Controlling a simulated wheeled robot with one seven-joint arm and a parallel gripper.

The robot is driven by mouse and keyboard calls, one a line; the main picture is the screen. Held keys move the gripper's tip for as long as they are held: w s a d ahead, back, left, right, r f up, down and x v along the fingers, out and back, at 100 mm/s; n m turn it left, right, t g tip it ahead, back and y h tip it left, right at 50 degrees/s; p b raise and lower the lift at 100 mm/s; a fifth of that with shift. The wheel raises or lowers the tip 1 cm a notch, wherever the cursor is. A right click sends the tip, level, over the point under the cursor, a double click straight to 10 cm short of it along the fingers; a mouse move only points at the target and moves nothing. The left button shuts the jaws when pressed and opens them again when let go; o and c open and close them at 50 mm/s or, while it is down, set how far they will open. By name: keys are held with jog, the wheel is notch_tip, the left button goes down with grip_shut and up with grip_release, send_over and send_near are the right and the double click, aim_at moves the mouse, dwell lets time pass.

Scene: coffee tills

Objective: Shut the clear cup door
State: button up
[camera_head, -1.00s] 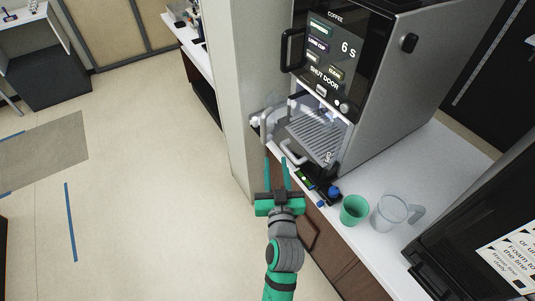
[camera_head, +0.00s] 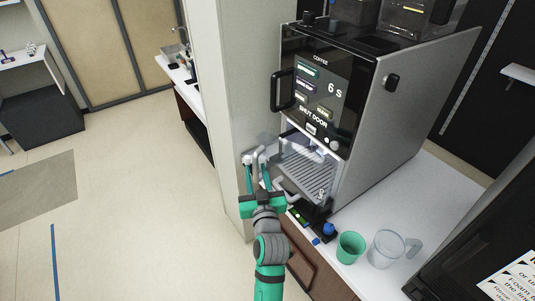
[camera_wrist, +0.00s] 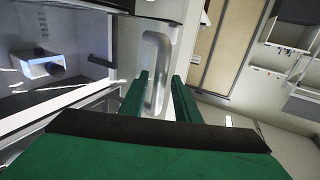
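The coffee machine (camera_head: 385,120) stands on the counter, and its panel reads "SHUT DOOR" and "6 S". Its clear cup door (camera_head: 270,142) is swung open to the left of the lit cup bay (camera_head: 308,172). The door's grey bar handle (camera_head: 255,160) stands out near the wall edge. In the wrist view, the handle (camera_wrist: 156,70) lies ahead of and partly between my green fingers. My gripper (camera_head: 262,182) is open, its fingers (camera_wrist: 162,98) apart with a gap showing. I cannot tell whether a finger touches the handle.
A green cup (camera_head: 350,247) and a clear pitcher (camera_head: 386,248) stand on the counter (camera_head: 410,190) to the right. A blue knob (camera_head: 328,229) sits at the counter's front. A wall post (camera_head: 222,110) is close left of the door. The floor (camera_head: 120,180) at left is clear.

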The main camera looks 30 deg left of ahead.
aim_at(265, 162)
jog(key=shift+d, duration=0.1)
grip_shut()
jog(key=w, duration=0.3)
jog(key=w+a, duration=0.1)
jog(key=w, duration=0.2)
jog(key=shift+a, duration=0.2)
jog(key=shift+w, duration=0.15)
jog(key=shift+w, duration=1.85)
jog(key=shift+o, duration=0.9)
grip_release()
jog(key=shift+o, duration=0.6)
jog(key=shift+s+a, duration=0.2)
jog(key=shift+s, duration=0.1)
